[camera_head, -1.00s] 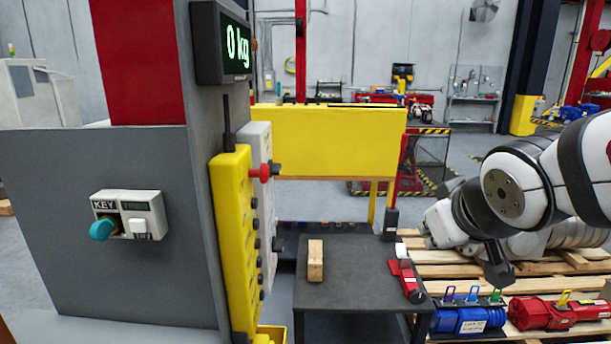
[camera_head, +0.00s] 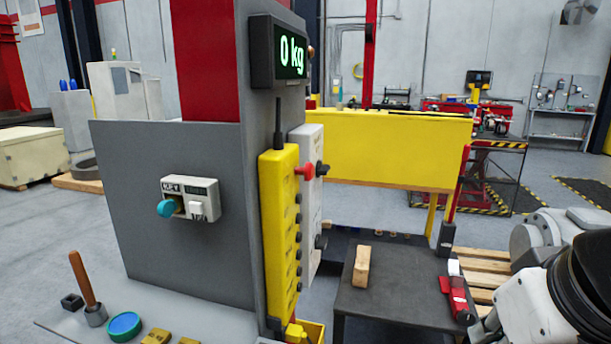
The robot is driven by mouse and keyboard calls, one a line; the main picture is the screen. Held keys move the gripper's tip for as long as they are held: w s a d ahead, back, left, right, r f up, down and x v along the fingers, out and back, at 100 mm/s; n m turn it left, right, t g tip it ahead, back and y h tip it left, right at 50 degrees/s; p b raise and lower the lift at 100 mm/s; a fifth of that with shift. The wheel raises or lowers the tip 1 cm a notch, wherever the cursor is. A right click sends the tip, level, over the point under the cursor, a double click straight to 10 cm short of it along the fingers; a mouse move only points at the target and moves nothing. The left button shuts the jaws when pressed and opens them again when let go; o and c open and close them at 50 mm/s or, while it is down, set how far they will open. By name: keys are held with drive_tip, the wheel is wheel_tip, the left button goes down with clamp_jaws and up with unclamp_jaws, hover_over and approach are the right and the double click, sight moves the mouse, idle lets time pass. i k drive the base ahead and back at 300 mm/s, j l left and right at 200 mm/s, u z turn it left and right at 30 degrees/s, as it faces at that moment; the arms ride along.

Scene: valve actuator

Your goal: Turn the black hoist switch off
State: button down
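A tall yellow control box (camera_head: 278,225) with a row of dark buttons is mounted on the side of the grey column. Beside it is a narrow white control box (camera_head: 308,220) with a red knob (camera_head: 304,171). A black knob (camera_head: 321,169) sticks out near the top of the white box, and a second black knob (camera_head: 320,242) is lower down. I cannot tell which is the hoist switch, nor its setting. My arm shows only at the lower right, apart from these controls. My gripper is out of view.
A display (camera_head: 279,52) reading 0 kg is high on the column. A key box (camera_head: 190,198) with a teal knob is on the grey panel (camera_head: 150,235). A dark table (camera_head: 395,290) holds a wooden block (camera_head: 362,266) and a red tool (camera_head: 456,295). A yellow beam (camera_head: 395,148) stands behind.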

sight(322, 169)
drive_tip(key=l+u, duration=0.5)
drive_tip(key=i+j+u, duration=0.1)
drive_tip(key=i+u, duration=0.2)
drive_tip(key=i, duration=0.15)
drive_tip(key=i+u, duration=0.35)
drive_tip(key=i, duration=0.15)
